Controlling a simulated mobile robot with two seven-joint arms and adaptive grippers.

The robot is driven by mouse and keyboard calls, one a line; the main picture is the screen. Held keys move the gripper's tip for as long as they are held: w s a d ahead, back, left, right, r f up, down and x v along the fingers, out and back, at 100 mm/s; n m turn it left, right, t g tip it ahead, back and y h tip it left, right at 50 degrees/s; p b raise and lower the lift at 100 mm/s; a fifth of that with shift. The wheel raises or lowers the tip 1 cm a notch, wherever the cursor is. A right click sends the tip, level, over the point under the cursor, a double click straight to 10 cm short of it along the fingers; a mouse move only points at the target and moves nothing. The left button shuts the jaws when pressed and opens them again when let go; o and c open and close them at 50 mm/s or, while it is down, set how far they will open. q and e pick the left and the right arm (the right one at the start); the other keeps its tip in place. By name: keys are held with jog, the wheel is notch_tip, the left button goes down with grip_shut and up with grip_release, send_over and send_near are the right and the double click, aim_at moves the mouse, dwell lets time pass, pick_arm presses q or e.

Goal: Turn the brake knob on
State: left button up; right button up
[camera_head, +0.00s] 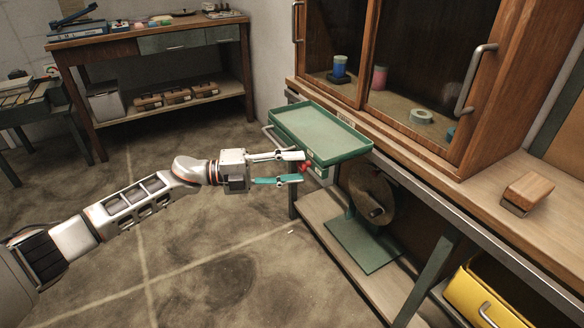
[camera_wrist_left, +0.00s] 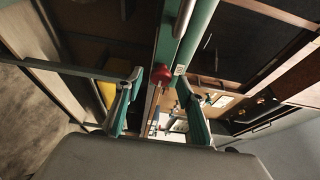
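The red brake knob (camera_head: 305,167) sits at the near end of the green tray-topped unit (camera_head: 343,156), low on its side. In the left wrist view the red knob (camera_wrist_left: 160,74) shows just beyond and between the fingertips. My left gripper (camera_head: 298,168) is open, its teal-tipped fingers apart at the knob, one above and one below it in the head view. In the left wrist view my left gripper (camera_wrist_left: 157,84) has nothing clasped between its fingers. Whether a fingertip touches the knob I cannot tell. My right gripper is not in view.
A round disc (camera_head: 371,195) stands over a green base plate (camera_head: 362,243) below the tray. A wooden cabinet (camera_head: 400,125) rises behind the workbench (camera_head: 475,200). A wooden block (camera_head: 527,190) lies on the bench, and a yellow bin (camera_head: 487,295) stands below. The floor at left is clear.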

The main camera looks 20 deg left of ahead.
pick_arm(q)
jog(key=v, duration=1.2)
jog(key=shift+r, duration=0.1)
